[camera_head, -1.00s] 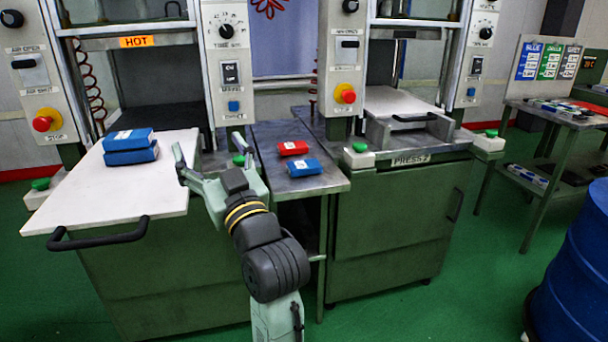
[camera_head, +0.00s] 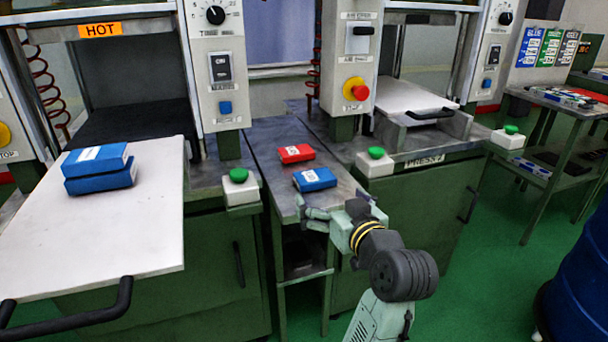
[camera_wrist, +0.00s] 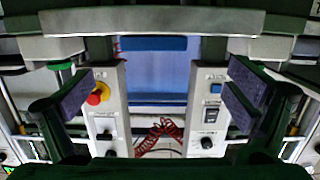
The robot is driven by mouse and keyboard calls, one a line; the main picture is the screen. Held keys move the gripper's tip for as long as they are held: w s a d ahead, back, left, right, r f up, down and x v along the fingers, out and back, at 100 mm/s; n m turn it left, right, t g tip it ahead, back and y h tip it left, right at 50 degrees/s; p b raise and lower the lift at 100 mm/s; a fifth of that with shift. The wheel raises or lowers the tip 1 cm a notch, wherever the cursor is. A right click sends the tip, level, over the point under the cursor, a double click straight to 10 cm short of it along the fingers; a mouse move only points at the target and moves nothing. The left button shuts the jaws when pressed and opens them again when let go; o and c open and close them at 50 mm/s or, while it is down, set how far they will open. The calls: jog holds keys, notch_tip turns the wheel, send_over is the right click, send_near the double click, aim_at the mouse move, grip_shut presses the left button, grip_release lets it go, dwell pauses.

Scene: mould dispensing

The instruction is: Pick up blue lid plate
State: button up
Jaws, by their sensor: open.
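A blue lid plate (camera_head: 315,179) with a white label lies flat near the front of the narrow metal bench between the presses. A red plate (camera_head: 296,153) lies just behind it, apart from it. My gripper (camera_head: 309,214) is at the front edge of that bench, in front of the blue plate and not touching it. In the wrist view, the two fingers stand wide apart with nothing between them. That view is upside down, and a blue plate (camera_wrist: 152,43) shows edge-on beyond the fingers, near the middle.
Two stacked blue blocks (camera_head: 99,168) lie on the white plate (camera_head: 130,235) of the left press. Green buttons (camera_head: 239,175) on white boxes flank the bench. The right press (camera_head: 418,210) stands close beside my arm. A blue drum (camera_head: 580,285) stands at the right.

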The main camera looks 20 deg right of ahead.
aim_at(316, 177)
jog(key=w, duration=0.5)
jog(key=shift+f, duration=0.3)
jog(key=w, duration=0.1)
jog(key=w+p, duration=0.1)
jog(key=w, duration=0.3)
jog(key=shift+w+d+f, duration=0.1)
jog(key=shift+d+f, duration=0.1)
jog(key=shift+d, duration=0.05)
jog(key=shift+c, duration=0.2)
jog(key=c, duration=1.4)
jog(key=shift+r, duration=0.1)
jog(key=shift+c, duration=0.2)
